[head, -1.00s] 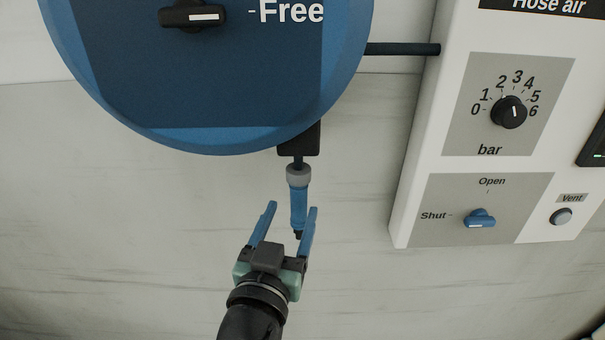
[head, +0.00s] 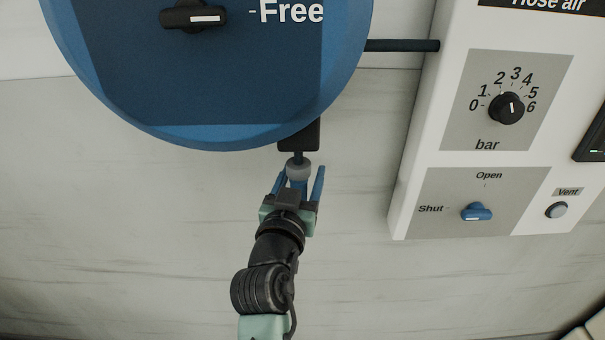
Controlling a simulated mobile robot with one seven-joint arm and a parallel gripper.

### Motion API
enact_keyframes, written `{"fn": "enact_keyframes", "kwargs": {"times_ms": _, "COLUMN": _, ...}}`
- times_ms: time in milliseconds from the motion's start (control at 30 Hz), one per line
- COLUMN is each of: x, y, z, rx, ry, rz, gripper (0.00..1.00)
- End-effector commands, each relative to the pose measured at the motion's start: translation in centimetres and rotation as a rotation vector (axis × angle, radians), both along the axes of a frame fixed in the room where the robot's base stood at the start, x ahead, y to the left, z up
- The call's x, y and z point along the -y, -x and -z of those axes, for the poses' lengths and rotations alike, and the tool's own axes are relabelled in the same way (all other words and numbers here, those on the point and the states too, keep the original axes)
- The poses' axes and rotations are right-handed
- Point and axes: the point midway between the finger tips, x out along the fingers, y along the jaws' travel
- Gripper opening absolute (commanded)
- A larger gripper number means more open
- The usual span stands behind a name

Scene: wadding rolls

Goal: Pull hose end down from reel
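The blue hose reel (head: 215,138) is on the wall at the upper left, with a black outlet block (head: 299,135) at its lower right edge. The hose end (head: 299,170) hangs just below this outlet, with a grey collar on top and a blue body. My gripper (head: 299,178) is raised to the hose end from below, one blue finger on each side of it. The fingers look apart, with a gap visible on the right side. My gripper hides the lower part of the hose end. The reel's black lever (head: 193,15) points toward "Free".
A white air panel (head: 412,180) stands to the right, with a bar knob (head: 506,108), a blue Shut/Open valve knob (head: 477,212) pointing toward "Shut", and a Vent button (head: 556,210). A dark pipe (head: 400,46) joins reel and panel. The wall below the reel is clear.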

Motion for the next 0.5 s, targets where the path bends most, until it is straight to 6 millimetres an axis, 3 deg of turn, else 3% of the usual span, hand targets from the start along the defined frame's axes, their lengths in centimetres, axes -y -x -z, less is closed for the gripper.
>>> {"fn": "enact_keyframes", "kwargs": {"times_ms": 33, "x": -0.01, "y": 0.01, "z": 0.00, "rx": 0.000, "ry": 0.000, "rz": 0.000, "gripper": 0.49}}
{"fn": "enact_keyframes", "kwargs": {"times_ms": 300, "x": -0.02, "y": 0.03, "z": 0.00, "rx": 0.000, "ry": 0.000, "rz": 0.000, "gripper": 0.00}}
{"fn": "enact_keyframes", "kwargs": {"times_ms": 500, "x": -0.03, "y": 0.02, "z": 0.00, "rx": 0.000, "ry": 0.000, "rz": 0.000, "gripper": 0.00}}
